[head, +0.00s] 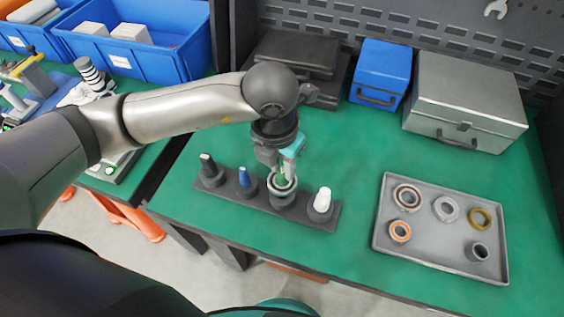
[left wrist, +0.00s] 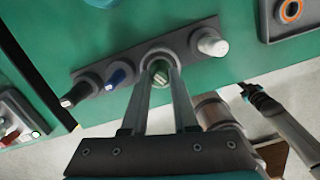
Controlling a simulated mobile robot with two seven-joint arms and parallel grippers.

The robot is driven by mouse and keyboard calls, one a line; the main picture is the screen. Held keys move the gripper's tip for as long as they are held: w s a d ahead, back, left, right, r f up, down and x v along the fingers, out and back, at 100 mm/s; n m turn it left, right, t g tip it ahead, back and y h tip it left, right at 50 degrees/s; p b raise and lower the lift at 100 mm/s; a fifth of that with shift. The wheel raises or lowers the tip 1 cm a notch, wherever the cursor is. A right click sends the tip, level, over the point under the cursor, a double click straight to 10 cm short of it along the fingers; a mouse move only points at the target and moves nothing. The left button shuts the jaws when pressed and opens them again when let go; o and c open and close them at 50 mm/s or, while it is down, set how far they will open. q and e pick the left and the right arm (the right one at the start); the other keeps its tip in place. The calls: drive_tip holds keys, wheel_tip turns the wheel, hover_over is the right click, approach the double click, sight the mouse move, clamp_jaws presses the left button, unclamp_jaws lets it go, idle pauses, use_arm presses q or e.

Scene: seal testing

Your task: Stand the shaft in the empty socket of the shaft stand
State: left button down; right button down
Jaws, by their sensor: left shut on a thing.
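The dark shaft stand (head: 335,216) is a long bar with a row of round sockets on the green bench. A black shaft (head: 207,163), a blue shaft (head: 244,177) and a white shaft (head: 323,198) stand in three of them. My left gripper (head: 281,180) is above the third socket (head: 283,199), between the blue and white shafts. It is shut on a greenish shaft, whose pale end (left wrist: 160,78) shows between the fingers in the left wrist view. The shaft is upright and lined up with the socket; its lower end is hidden, so its depth there is unclear.
A grey tray (head: 430,262) with several rings lies to the right. A blue box (head: 381,73), a silver case (head: 468,100) and dark cases (head: 300,53) stand at the back. The bench between stand and tray is clear.

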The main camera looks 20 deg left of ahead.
idle(0.3)
use_arm(q)
drive_tip(key=shift+f+b, duration=1.75)
drive_tip(key=shift+b, duration=0.05)
drive_tip(key=shift+w, duration=0.1)
drive_tip(key=shift+f+b, duration=0.25)
drive_tip(key=shift+b, duration=0.2)
drive_tip(key=c, duration=1)
unclamp_jaws()
drive_tip(key=o, duration=0.6)
drive_tip(key=shift+c, duration=0.2)
